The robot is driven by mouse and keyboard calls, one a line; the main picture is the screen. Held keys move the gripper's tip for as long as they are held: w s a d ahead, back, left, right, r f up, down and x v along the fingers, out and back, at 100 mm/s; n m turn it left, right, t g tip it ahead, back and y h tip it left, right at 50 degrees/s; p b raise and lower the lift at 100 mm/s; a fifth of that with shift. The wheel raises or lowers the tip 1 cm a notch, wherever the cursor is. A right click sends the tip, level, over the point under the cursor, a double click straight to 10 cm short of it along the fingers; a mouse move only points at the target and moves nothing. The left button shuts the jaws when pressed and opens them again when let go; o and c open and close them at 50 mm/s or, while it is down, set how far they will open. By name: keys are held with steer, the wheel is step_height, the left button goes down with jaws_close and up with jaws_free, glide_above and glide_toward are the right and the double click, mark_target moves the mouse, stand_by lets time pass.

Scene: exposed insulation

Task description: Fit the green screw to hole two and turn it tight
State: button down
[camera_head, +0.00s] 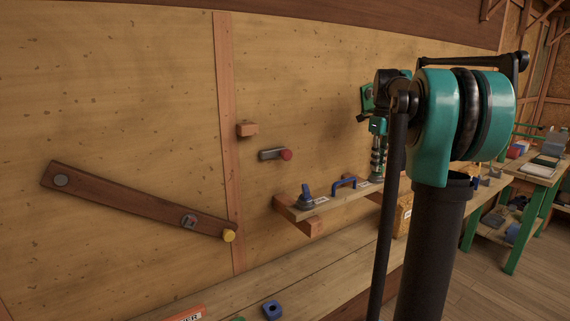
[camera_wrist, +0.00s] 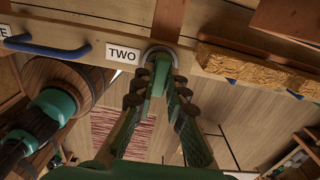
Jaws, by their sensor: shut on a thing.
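The wooden shelf (camera_head: 332,203) juts from the wall and carries white labels. In the wrist view the label TWO (camera_wrist: 122,53) is beside a grey ring (camera_wrist: 161,49) at the shelf edge. My gripper (camera_wrist: 157,90) is shut on a green piece, which looks like the green screw (camera_wrist: 160,75), right at that ring. My fingers hide part of it, and I cannot tell how deep it sits. In the head view my gripper (camera_head: 378,160) points down over the shelf's far end, and the screw is hidden there.
A blue handle (camera_head: 343,182) and a blue knob-like piece (camera_head: 307,196) stand on the shelf. A green-legged table (camera_head: 540,180) stands right.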

steer(key=shift+f, duration=0.15)
steer(key=m, duration=0.6)
steer(key=c, duration=1.5)
jaws_free()
steer(key=shift+o, duration=0.2)
steer(key=shift+r, duration=4.55)
